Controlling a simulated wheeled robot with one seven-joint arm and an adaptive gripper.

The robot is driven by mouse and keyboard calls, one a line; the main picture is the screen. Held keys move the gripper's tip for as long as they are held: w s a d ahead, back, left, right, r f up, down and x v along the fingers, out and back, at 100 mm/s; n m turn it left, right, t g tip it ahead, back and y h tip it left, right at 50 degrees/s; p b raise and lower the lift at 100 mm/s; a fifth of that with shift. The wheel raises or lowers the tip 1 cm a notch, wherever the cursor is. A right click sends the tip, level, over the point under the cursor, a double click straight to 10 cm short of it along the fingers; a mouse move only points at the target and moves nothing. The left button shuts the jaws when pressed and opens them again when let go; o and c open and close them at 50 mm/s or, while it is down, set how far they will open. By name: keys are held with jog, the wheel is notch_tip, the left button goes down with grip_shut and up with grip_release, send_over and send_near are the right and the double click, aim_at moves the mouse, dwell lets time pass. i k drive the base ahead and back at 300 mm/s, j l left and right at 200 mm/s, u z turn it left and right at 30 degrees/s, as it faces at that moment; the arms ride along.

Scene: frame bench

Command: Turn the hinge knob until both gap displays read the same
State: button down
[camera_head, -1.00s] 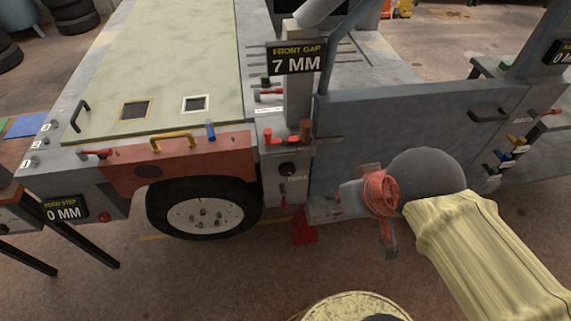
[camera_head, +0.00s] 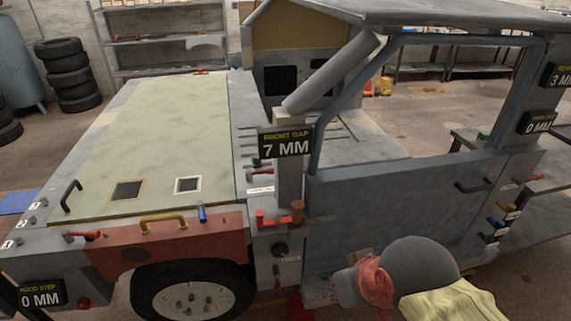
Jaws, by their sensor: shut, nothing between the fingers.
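The front gap display (camera_head: 286,143) on the grey post reads 7 MM. A second display (camera_head: 560,75), cut off by the right edge, shows a 3; its title is not readable. A round black knob (camera_head: 281,249) with a small blurred label sits on the grey panel below the front post, left of the blue-grey door (camera_head: 400,200); I cannot read whether it is the hinge knob. My gripper (camera_head: 348,287) is shut and empty, in front of the door's lower front corner, right of and below the black knob and apart from it. Its fingertips are hard to make out.
A red lever (camera_head: 268,219) and a brown knob (camera_head: 297,211) sit just above the black knob. The hood step display (camera_head: 40,294) reads 0 MM, and a display on the rear post (camera_head: 540,122) reads 0 MM. The door handle (camera_head: 474,186) juts out at right.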

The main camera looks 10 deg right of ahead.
aim_at(280, 250)
jog(key=k, duration=0.25)
jog(key=k+z, duration=0.65)
jog(key=z, duration=0.9)
jog(key=u, duration=1.6)
